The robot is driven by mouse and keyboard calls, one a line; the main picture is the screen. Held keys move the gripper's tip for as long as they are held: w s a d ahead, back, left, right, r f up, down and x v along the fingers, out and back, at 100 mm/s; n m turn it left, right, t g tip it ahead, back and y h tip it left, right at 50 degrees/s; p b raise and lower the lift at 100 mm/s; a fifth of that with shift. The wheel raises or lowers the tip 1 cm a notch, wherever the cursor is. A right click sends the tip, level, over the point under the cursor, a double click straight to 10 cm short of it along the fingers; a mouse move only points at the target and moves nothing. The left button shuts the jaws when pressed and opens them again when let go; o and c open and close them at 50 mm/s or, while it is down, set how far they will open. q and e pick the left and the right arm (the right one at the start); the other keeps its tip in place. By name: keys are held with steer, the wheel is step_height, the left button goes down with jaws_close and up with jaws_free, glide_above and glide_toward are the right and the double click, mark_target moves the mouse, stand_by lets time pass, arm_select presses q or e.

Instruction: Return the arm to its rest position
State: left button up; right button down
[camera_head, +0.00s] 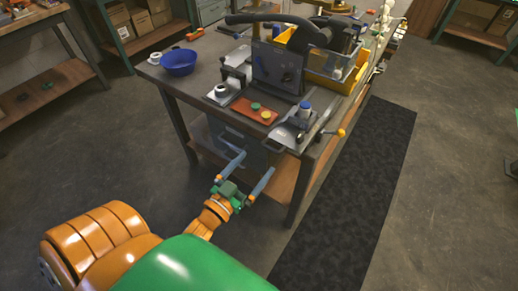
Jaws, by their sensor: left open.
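My left gripper (248,170) is open and empty. Its two grey-blue fingers are spread apart in front of the workbench (205,66), at the near side and below the top in the picture. My orange and green left arm comes in from the lower left. No part is between the fingers. My right gripper is not in view.
On the bench are a blue bowl (178,62), a reddish tray (255,111) with green and yellow round pieces, a dark upright panel (277,68) and a yellow bin (335,68). A black floor mat (352,195) lies right of the bench. Open floor surrounds it.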

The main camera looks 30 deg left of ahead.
arm_select(q)
steer(key=shift+w, duration=0.15)
steer(key=shift+f, duration=0.1)
steer(key=s+d+f+g, duration=0.1)
steer(key=s+f+g, duration=0.4)
steer(key=f, duration=0.7)
steer(key=s+d+f+g, duration=0.2)
steer(key=s+f+g, duration=0.25)
steer(key=f, duration=0.65)
steer(key=s+f+m+g, duration=0.1)
steer(key=s+f+g, duration=0.2)
steer(key=s, duration=0.6)
steer(key=s+f+m+g, duration=0.1)
steer(key=s+f+g, duration=0.3)
steer(key=s+f, duration=0.3)
steer(key=s, duration=0.3)
steer(key=shift+d+f+y, duration=0.2)
steer(key=shift+y, duration=0.1)
steer(key=shift+g, duration=0.25)
